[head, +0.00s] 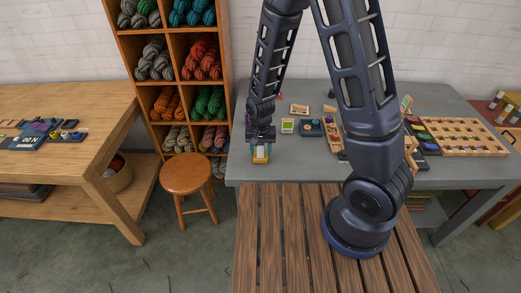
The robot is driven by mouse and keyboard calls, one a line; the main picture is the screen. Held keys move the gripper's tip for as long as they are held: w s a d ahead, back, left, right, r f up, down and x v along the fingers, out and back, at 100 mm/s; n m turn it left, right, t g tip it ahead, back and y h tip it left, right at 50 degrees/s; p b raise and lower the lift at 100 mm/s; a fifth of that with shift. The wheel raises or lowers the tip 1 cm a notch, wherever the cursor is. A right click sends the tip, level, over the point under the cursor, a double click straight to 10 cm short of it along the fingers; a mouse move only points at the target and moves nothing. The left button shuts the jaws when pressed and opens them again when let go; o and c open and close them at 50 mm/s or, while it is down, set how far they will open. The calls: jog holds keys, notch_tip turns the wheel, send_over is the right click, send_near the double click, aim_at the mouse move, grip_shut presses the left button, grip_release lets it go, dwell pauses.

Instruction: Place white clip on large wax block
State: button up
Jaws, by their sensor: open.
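My gripper (261,146) points down over the front left part of the grey table (238,170). It is open, and its fingers are small in this view. A yellow block (260,157), which may be the large wax block, is right below or between the fingertips. I cannot tell whether they touch it. I cannot make out the white clip for sure; it may be too small to see or hidden by my arm.
A small green-and-white item (288,126), a dark blue box (309,128) and a wooden tray (333,133) stand right of my gripper. A large wooden slotted board (465,137) lies at the right. A wooden stool (186,175) and a yarn shelf (143,100) are at the left.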

aim_at(261, 145)
notch_tip(261, 145, up, 12)
jog(key=shift+r, duration=0.1)
dwell(0.6)
jog(key=shift+r, duration=0.1)
jog(key=w+d+r+t+y, duration=0.1)
jog(key=d+r+t, duration=0.1)
jog(key=d+r, duration=1.35)
jog(key=s+d+r+t, duration=0.1)
jog(key=s+d+r, duration=0.3)
jog(key=d, duration=0.2)
jog(key=s+d+r+t+h, duration=0.1)
jog(key=s+d+r, duration=0.4)
jog(key=d, duration=0.2)
jog(key=shift+s+d+t, duration=0.15)
jog(key=shift+d+t, duration=0.1)
jog(key=shift+t, duration=0.05)
